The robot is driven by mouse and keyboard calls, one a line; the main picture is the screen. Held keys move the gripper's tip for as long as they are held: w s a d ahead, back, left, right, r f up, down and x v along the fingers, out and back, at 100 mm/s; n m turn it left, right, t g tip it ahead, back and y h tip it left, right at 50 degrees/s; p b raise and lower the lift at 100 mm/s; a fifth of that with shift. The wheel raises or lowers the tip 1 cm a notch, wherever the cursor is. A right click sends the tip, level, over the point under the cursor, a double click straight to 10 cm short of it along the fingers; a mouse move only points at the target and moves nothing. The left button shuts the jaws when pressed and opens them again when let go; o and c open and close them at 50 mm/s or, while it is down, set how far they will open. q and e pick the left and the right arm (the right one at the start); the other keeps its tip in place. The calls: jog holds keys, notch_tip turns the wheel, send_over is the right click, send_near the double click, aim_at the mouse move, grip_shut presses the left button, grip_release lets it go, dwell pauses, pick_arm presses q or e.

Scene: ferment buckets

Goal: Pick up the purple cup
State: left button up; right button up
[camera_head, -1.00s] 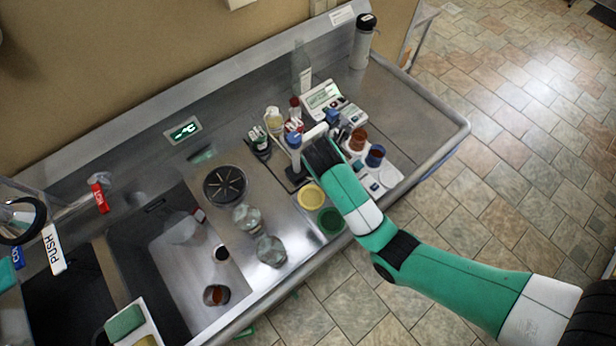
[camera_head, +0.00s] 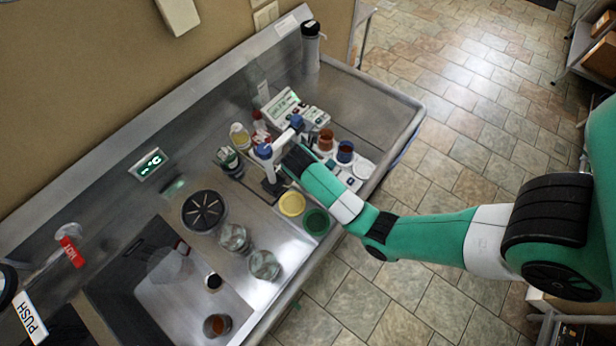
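No cup in view looks clearly purple. A dark blue cup (camera_head: 345,152) and an orange-brown cup (camera_head: 326,139) stand close together on the counter near a white meter. My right arm reaches in from the right, and its black gripper end (camera_head: 292,160) is over the counter, left of these two cups and apart from them. Its fingertips are not clear against the items around them, so I cannot see its opening or anything held. My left gripper is not in view.
A yellow dish (camera_head: 291,204) and a green dish (camera_head: 316,221) lie below my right gripper. Glass jars (camera_head: 233,238) and a black drain disc (camera_head: 204,211) are further left, beside the sink. The counter's far right end is fairly clear.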

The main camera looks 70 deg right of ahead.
jog(key=c, duration=1.5)
jog(key=shift+r, duration=0.15)
